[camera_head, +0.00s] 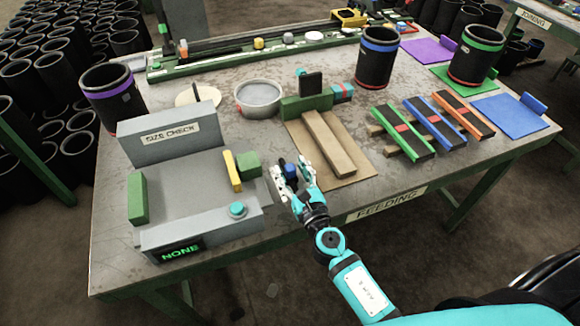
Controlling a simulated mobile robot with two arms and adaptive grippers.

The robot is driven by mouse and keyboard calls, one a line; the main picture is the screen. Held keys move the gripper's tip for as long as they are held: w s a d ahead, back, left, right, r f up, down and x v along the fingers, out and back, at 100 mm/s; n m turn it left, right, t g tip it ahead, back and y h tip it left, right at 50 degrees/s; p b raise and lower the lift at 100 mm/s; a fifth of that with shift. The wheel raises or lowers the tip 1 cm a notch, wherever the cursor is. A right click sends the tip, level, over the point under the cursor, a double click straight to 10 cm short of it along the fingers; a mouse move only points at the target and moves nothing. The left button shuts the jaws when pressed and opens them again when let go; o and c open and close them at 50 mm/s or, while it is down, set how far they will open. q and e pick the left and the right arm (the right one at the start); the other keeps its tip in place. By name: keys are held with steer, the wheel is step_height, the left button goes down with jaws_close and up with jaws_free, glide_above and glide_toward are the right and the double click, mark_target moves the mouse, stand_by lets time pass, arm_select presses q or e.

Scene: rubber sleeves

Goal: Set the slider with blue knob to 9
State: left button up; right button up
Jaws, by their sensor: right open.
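A small dark blue knob (291,169) shows just right of the size-check station, between the two fingers of my right gripper (290,174). My right gripper is open, one finger on each side of the knob; I cannot tell whether either finger touches it. The gripper covers whatever lies under the knob, so no slider track, scale or number can be read there. My left gripper is not in view.
The grey size-check station (188,185) reads NONE, with a teal button (237,209) and a yellow block (232,171). A brown board (345,160) holds a wooden bar (328,143).

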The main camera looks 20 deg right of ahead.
steer(key=s, duration=1)
steer(key=shift+s+d, duration=0.15)
steer(key=shift+s, duration=0.2)
